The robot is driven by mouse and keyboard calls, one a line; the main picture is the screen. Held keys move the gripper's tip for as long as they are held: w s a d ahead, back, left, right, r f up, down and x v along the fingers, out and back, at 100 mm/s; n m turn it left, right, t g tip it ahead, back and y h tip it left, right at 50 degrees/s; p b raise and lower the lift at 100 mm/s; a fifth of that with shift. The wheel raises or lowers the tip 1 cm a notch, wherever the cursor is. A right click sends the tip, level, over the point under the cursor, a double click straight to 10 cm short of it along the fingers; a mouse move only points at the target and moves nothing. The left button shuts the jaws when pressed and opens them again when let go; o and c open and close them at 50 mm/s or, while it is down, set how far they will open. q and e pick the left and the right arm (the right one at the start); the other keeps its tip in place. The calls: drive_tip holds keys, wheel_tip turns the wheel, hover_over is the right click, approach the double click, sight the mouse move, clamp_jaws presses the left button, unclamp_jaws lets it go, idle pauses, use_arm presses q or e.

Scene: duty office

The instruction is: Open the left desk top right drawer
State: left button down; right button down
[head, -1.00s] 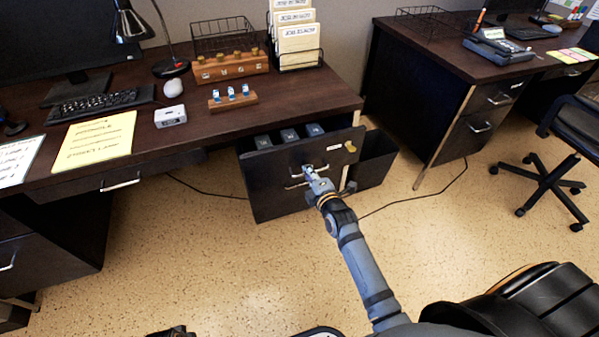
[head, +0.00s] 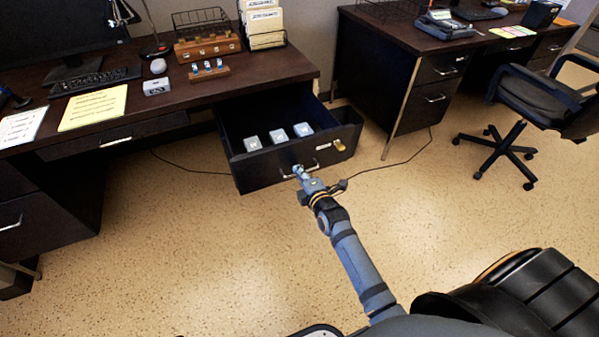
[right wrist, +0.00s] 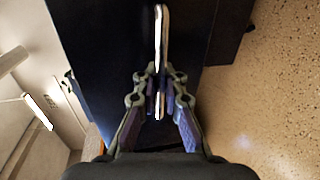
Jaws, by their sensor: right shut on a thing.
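The left desk (head: 280,68) has a dark drawer (head: 262,172) pulled out at its right end. Its inside shows, with three small grey boxes (head: 278,136) standing in it behind the front panel. The front has a metal bar handle (head: 316,166), a pale label and a yellow tag-like piece (head: 339,145). My right gripper (head: 300,174) is at this handle. In the right wrist view its fingers (right wrist: 158,97) are closed around the bright handle bar (right wrist: 161,28). My left gripper is not in view.
The right desk (head: 375,50) and a black office chair (head: 540,100) stand farther right. A cable lies on the speckled floor (head: 180,240), which is otherwise clear in front of the drawer.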

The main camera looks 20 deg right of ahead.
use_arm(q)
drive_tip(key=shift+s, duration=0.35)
use_arm(e)
drive_tip(key=shift+s, duration=0.5)
drive_tip(key=c, duration=1.7)
unclamp_jaws()
drive_tip(key=shift+c, duration=0.2)
drive_tip(key=v, duration=1.2)
